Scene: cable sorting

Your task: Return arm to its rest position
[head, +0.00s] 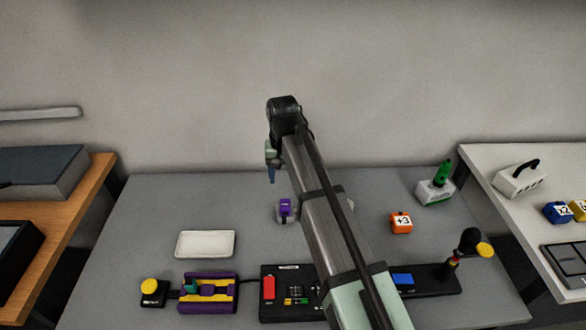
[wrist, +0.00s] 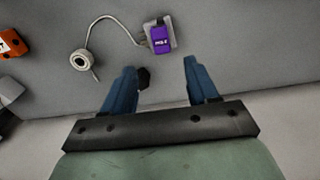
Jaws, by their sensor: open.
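My gripper (head: 271,174) hangs fingers-down above the back middle of the grey table, at the end of my raised arm. In the wrist view its two blue fingers (wrist: 160,76) stand apart with nothing between them. A purple connector block (wrist: 160,40) on a light grey base lies beyond the fingertips, apart from them. A thin grey cable runs from that base to a round ring (wrist: 82,61). In the head view the purple block (head: 285,207) sits just left of my arm, which hides part of the table.
A white tray (head: 206,244), a purple-yellow fixture (head: 208,292) and a black control box (head: 280,290) are at the front. An orange cube (head: 401,222) and a grey block with a green plug (head: 435,190) stand right. Side tables flank the grey table (head: 160,205).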

